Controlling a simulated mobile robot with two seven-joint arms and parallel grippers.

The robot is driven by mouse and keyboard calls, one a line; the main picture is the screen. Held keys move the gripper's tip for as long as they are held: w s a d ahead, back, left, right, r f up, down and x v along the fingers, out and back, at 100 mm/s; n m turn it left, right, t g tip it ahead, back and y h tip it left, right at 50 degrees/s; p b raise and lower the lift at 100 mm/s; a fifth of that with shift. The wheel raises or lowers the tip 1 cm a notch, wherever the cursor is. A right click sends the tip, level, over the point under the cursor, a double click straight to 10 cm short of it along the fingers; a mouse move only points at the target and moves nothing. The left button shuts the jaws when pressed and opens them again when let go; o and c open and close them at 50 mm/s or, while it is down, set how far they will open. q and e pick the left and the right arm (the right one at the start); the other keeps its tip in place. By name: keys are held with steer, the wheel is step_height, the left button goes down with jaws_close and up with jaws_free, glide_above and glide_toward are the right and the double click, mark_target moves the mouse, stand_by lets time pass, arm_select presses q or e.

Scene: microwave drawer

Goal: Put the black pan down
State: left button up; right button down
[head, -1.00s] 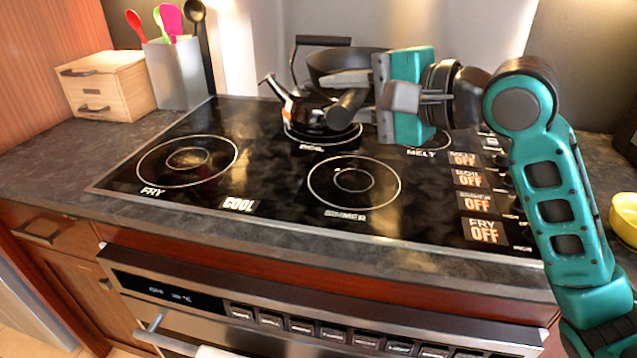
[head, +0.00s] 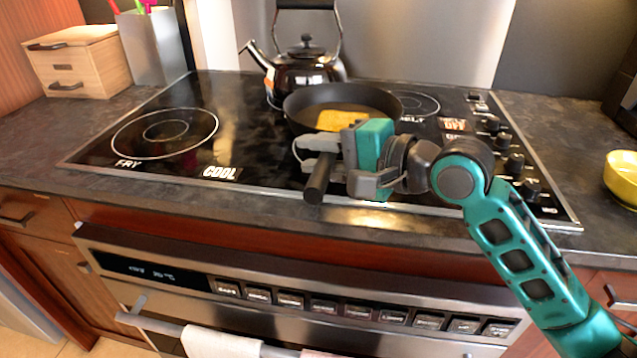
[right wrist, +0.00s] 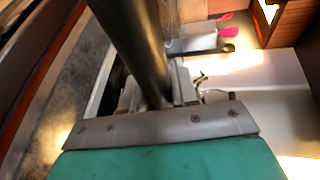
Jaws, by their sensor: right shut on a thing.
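The black pan (head: 370,101) is over the front middle part of the glass cooktop (head: 240,145), where it covers the front right burner. A flat yellow piece of food (head: 342,119) lies in it. The pan looks about level; I cannot tell whether its base touches the glass. My right gripper (head: 316,160) is shut on the pan's handle (head: 318,182), which points toward the cooktop's front edge. In the right wrist view the dark handle (right wrist: 132,42) runs between the fingers. My left gripper is not in view.
A black kettle (head: 305,72) stands behind the pan, close to it. The front left burner (head: 165,131) is empty. Several knobs (head: 515,163) line the right side. A wooden box (head: 75,62), a utensil holder (head: 150,45) and a yellow bowl (head: 622,172) stand on the counter.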

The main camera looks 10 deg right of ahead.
step_height(320, 180, down, 4)
steer(key=shift+r+b, duration=0.1)
steer(key=shift+b, duration=0.55)
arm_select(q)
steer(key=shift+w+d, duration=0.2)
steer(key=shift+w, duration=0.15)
arm_select(e)
steer(key=shift+f, duration=0.2)
steer(key=c, duration=1.1)
jaws_free()
steer(key=shift+f, duration=0.15)
steer(key=shift+c, duration=0.2)
